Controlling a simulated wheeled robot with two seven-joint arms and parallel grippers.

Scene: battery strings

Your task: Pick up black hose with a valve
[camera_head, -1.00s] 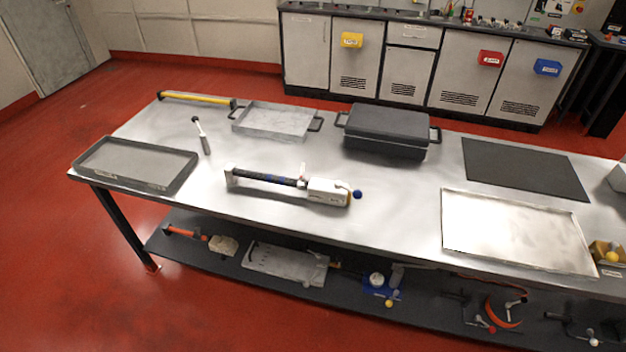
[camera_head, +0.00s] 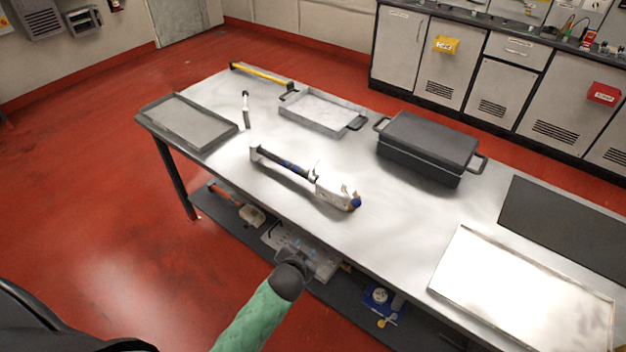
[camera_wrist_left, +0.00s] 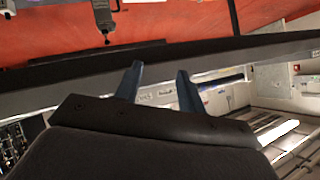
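The black hose with a valve (camera_head: 285,164) lies on the metal table. It has a white fitting at its left end and a white valve body with a blue tip at its right end. My left gripper (camera_head: 315,258) is in front of the table's near edge, nearer to me than the hose and apart from it. In the left wrist view its two blue-grey fingers (camera_wrist_left: 158,88) stand apart with nothing between them. My right gripper is in neither view now.
The table (camera_head: 330,225) also holds a grey tray (camera_head: 190,122), a shallow tray with handles (camera_head: 322,110), a dark lidded case (camera_head: 428,142) and a bright flat tray (camera_head: 520,290). A lower shelf (camera_head: 345,305) carries several tools. The tabletop around the hose is clear.

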